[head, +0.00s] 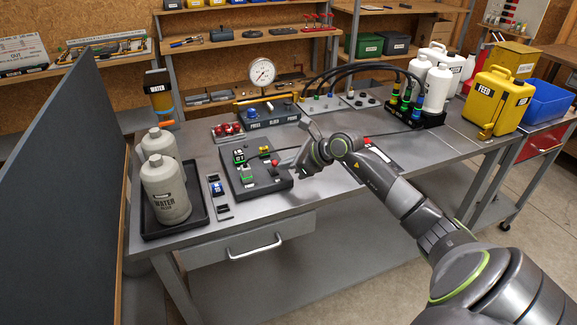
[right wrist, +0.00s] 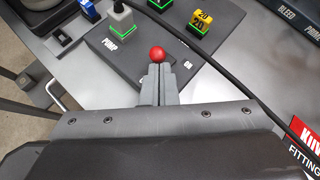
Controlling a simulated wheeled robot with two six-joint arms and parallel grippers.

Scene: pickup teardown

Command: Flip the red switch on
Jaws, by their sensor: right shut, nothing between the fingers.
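The red switch has a round red knob (head: 275,162) on a dark control panel (head: 268,188) near the middle of the bench. In the right wrist view the red knob (right wrist: 157,54) shows just beyond my right fingertips (right wrist: 157,72), with an "ON" label to its right. The knob's stem is hidden, so I cannot tell its position or whether the fingers touch it. My right gripper (head: 296,170) is shut and empty, low over the right side of the panel. My left gripper is not in view.
A grey connector with a green base (right wrist: 120,15) and a yellow block (right wrist: 203,20) stand on the panel. A black cable (right wrist: 215,62) crosses it. White bottles (head: 165,190) stand in a black tray at left; a yellow feed can (head: 497,103) is at right.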

